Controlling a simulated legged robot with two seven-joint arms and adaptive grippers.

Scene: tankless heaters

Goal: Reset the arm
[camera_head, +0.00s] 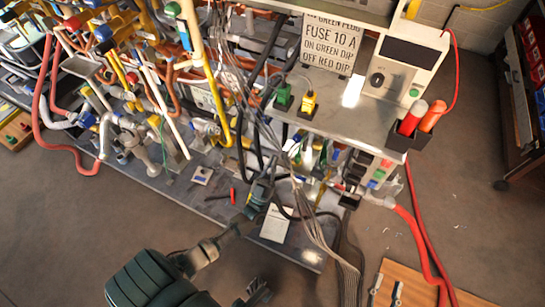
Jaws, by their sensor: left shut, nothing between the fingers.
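My left arm comes in from the lower left and reaches up to the bench. My left gripper (265,182) is dark grey and shut, with nothing held. It is in front of the lower shelf, close to hanging grey cables, and I cannot tell whether it touches them. A dark jointed part at the bottom edge (258,292) looks like my right gripper. It is small and cut off, and its finger opening cannot be made out.
A cluttered rack of pipes (135,80) fills the upper left. A grey bench (385,112) carries green and yellow plugs, a fuse sign (330,44) and a white control box (398,66). Red hoses (418,245) run down the right. A wooden board (405,285) lies lower right. Brown floor is open lower left.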

